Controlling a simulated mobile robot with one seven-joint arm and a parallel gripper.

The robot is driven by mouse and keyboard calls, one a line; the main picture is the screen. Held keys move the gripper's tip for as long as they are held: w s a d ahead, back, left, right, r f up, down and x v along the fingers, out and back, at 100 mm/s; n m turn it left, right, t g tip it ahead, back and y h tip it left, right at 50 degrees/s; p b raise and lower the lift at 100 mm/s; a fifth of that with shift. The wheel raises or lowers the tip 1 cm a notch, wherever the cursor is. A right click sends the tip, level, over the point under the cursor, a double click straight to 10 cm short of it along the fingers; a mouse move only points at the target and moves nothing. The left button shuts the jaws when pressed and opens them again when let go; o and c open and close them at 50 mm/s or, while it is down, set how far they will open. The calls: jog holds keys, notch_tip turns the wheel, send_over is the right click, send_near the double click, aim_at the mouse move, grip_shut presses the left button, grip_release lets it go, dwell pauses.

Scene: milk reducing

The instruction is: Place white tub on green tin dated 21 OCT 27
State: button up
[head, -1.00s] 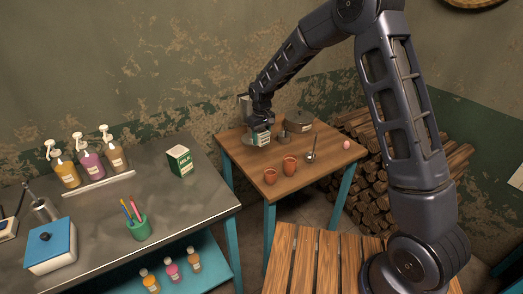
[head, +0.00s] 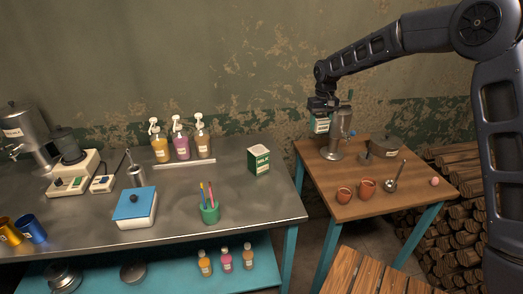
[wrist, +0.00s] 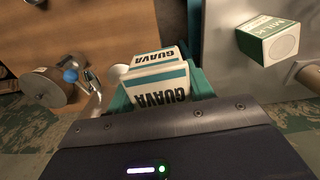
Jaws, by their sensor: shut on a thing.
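My gripper (head: 322,104) is shut on a white and teal container labelled GUAVA (head: 320,123). It holds the container upright above the back left of the wooden table, beside a metal stand. The wrist view shows the container (wrist: 158,83) close up between the jaws, with GUAVA on two pale faces. A green and white box labelled MILK (head: 259,161) stands on the metal counter, apart from my gripper. It also shows at upper right in the wrist view (wrist: 268,40). I can read no date on either. I cannot single out a separate white tub.
The metal stand (head: 333,152), a lidded pot (head: 385,146), two clay cups (head: 367,188) and a ladle (head: 390,184) are on the wooden table (head: 335,187). Pump bottles (head: 180,140), a green pen cup (head: 210,214) and a blue-lidded white box (head: 135,207) are on the counter (head: 260,205).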

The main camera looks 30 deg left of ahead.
jog(key=s+a+r, duration=0.3)
jog(key=s+a, duration=0.1)
jog(key=a, duration=0.2)
jog(key=s+a+r, duration=0.3)
jog(key=a+r, duration=0.1)
jog(key=a, duration=0.2)
notch_tip(320, 180, up, 4)
send_over(258, 150)
jog(key=shift+m, duration=0.4)
notch_tip(258, 150, down, 19)
jog(key=shift+w+f, duration=0.15)
jog(key=shift+f, duration=0.05)
jog(key=shift+f, duration=0.1)
jog(key=o, duration=1)
notch_tip(258, 150, up, 12)
jog(key=shift+r, duration=0.1)
